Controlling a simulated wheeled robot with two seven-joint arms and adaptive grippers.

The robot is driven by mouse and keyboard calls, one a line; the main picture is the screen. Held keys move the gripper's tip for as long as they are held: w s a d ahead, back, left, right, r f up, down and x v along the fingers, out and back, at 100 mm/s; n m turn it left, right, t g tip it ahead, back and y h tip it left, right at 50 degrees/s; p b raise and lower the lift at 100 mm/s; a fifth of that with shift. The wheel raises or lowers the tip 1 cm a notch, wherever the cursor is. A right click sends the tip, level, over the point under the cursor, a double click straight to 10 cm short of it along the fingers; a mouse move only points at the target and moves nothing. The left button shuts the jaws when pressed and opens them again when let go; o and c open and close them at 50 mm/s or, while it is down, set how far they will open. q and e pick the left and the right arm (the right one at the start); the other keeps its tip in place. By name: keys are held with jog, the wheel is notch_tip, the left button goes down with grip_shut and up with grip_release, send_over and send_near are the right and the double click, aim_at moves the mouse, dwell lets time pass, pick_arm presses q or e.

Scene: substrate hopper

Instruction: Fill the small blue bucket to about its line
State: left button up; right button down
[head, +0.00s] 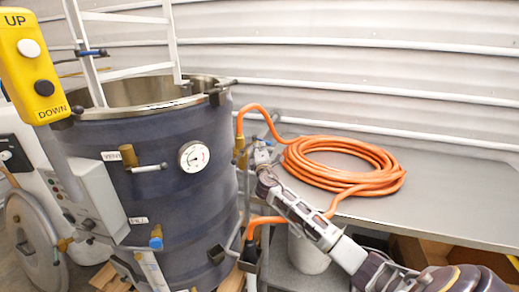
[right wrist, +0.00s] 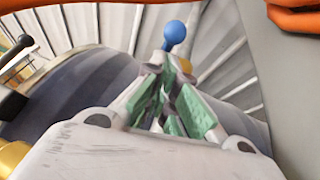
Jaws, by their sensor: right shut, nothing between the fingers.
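No small blue bucket shows clearly in either view. A large dark blue-grey vessel (head: 175,200) with a round gauge (head: 194,156) stands left of centre in the head view. My right gripper (head: 261,148) is beside the vessel's right side, near a brass fitting (head: 239,152) on the orange hose. In the right wrist view its green-padded fingers (right wrist: 172,75) are shut and empty. My left gripper is not in view.
A coiled orange hose (head: 345,180) lies on the grey bench (head: 440,200). A whitish bucket (head: 308,252) stands below the bench edge, partly behind my right arm. A yellow UP/DOWN control box (head: 33,65) hangs at upper left. A white ladder (head: 125,16) rises at the vessel.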

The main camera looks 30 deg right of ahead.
jog(key=shift+d, duration=0.1)
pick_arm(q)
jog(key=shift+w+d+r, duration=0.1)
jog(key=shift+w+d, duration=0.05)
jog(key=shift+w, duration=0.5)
pick_arm(e)
jog(key=d+n+y, duration=0.1)
jog(key=d+y, duration=0.1)
jog(key=d, duration=0.1)
jog(key=shift+s+t, duration=0.15)
jog(key=shift+t, duration=0.25)
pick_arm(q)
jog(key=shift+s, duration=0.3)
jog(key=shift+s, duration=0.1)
pick_arm(e)
jog(key=shift+s+f, duration=0.1)
